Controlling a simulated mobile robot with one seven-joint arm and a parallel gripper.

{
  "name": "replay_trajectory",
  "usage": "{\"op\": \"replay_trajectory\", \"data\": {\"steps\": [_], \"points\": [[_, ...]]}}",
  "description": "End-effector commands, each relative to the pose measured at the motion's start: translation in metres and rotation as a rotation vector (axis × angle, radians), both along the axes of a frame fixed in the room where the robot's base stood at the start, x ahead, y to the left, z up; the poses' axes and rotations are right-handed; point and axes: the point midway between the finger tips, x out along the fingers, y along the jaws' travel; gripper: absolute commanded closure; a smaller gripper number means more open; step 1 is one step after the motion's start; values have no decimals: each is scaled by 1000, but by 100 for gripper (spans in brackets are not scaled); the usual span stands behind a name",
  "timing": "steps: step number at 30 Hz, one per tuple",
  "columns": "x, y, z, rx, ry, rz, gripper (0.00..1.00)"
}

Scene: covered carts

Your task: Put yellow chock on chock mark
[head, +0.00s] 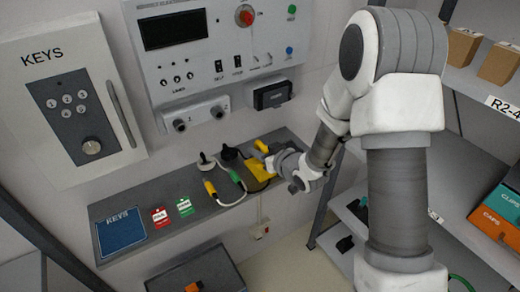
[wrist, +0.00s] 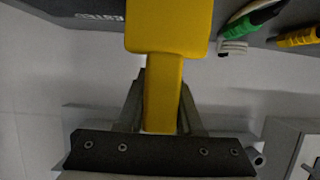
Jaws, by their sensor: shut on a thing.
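The yellow chock (wrist: 167,28) fills the upper middle of the wrist view, with a broad block and a narrower stem. My gripper (wrist: 158,115) is shut on the stem, one finger on each side. In the head view my gripper (head: 273,160) is at the right end of the grey shelf, beside yellow shapes (head: 258,171). I cannot tell there where the chock ends and any yellow marking begins. The chock mark cannot be made out clearly. I cannot tell whether the chock touches the shelf.
The grey wall shelf (head: 160,193) carries a blue KEYS mat (head: 121,231), red tag (head: 160,217), green tag (head: 185,207), and yellow (head: 210,188) and green (head: 236,177) cable connectors. A control panel (head: 222,55) is above. A rack with boxes (head: 500,210) stands right.

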Motion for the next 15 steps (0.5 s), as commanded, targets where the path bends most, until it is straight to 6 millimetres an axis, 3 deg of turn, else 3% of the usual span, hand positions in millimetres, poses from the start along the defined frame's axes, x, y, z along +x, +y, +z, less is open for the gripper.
{"op": "replay_trajectory", "data": {"steps": [11, 12, 15], "points": [[1, 0, -3, 1, -4, -1, 100], [0, 0, -3, 1, -2, -1, 62], [0, 0, -3, 0, -1, -1, 44]]}}
